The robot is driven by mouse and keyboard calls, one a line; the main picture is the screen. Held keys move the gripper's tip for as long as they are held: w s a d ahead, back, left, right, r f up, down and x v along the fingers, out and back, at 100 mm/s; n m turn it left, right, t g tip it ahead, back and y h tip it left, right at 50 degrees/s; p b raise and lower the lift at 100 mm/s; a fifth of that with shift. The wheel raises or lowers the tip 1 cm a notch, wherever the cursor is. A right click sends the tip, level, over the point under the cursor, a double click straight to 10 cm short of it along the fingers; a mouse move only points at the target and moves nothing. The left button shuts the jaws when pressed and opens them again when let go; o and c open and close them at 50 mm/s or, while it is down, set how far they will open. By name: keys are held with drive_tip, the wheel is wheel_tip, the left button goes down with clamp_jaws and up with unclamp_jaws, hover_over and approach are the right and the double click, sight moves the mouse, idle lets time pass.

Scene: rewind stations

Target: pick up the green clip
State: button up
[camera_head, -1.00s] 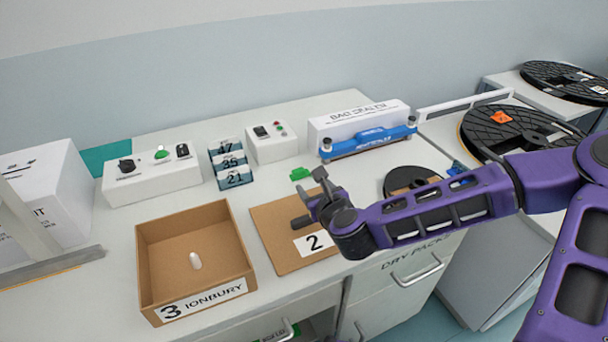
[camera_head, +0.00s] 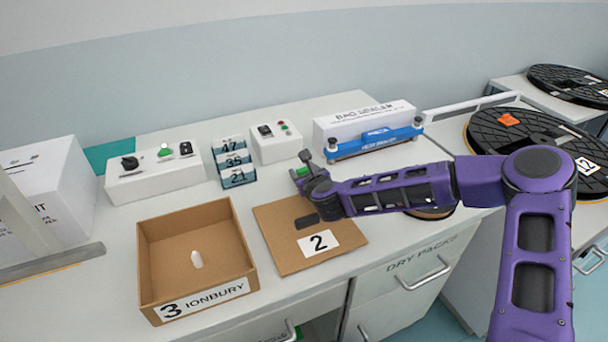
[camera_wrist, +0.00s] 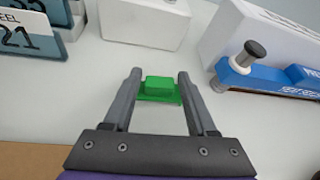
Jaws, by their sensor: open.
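The green clip (camera_wrist: 159,89) lies on the white counter, between the two open fingers of my gripper (camera_wrist: 159,80) in the wrist view. The fingers stand on either side of it, with a small gap showing at least near the tips. In the head view the clip (camera_head: 301,172) is a small green patch behind my gripper (camera_head: 303,160), partly hidden by it. Whether the fingers touch the clip I cannot tell.
A cardboard sheet marked 2 (camera_head: 283,252) lies in front of the clip. The blue bag sealer (camera_head: 375,143), a white control box (camera_head: 276,150) and numbered cards (camera_head: 238,178) stand close behind.

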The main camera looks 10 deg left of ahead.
drive_tip(key=shift+w+a+f, duration=0.1)
drive_tip(key=shift+w+a, duration=0.05)
drive_tip(key=shift+w, duration=0.1)
clamp_jaws()
